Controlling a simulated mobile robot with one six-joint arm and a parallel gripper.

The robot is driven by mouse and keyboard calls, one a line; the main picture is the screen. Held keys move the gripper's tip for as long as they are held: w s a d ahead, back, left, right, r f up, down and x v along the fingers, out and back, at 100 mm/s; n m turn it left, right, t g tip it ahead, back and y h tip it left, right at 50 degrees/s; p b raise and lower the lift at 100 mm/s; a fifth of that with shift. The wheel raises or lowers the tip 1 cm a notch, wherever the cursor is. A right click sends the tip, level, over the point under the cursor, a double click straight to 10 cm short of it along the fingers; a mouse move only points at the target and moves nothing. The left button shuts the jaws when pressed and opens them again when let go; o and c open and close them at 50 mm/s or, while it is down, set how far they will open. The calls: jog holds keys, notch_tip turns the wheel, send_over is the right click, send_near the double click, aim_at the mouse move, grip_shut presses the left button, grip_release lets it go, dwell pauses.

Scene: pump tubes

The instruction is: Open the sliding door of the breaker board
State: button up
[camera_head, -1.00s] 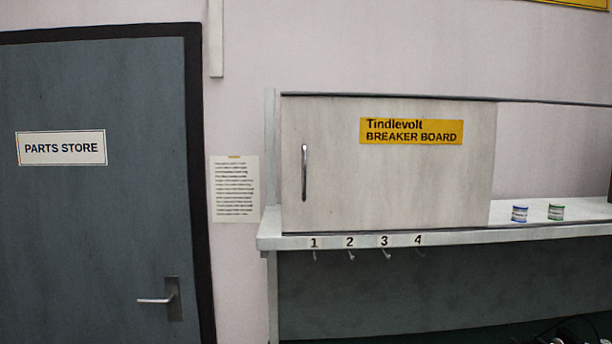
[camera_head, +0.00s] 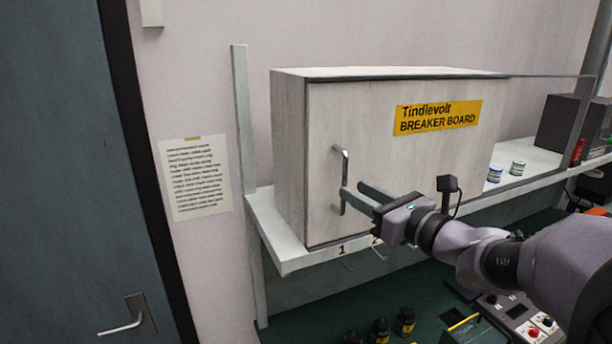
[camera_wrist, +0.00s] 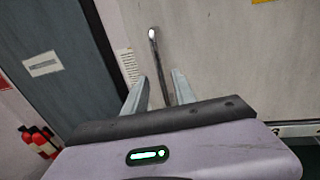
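The breaker board's sliding door (camera_head: 375,150) is a pale panel with a yellow "Tindlevolt BREAKER BOARD" label (camera_head: 437,117). It covers the left part of the cabinet. Its upright metal bar handle (camera_head: 344,165) is near the door's left edge. My gripper (camera_head: 355,196) reaches in from the right at the handle's lower part. In the wrist view, the fingers (camera_wrist: 160,88) are apart, with the handle (camera_wrist: 155,48) showing between them. Whether either finger touches the bar cannot be told.
Small tins (camera_head: 517,168) stand on the shelf right of the door. Hooks numbered along the shelf edge (camera_head: 310,258) hang below it. Dark bottles (camera_head: 404,321) and a control box (camera_head: 520,315) sit on the green surface below. Red extinguishers (camera_wrist: 38,140) show at left in the wrist view.

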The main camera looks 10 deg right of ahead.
aim_at(346, 185)
jog(key=x, duration=0.5)
jog(key=shift+r+p, duration=0.1)
jog(key=shift+p, duration=0.3)
jog(key=shift+s+d, duration=0.1)
jog(key=shift+d, duration=0.05)
jog(key=shift+c, duration=1.3)
grip_shut()
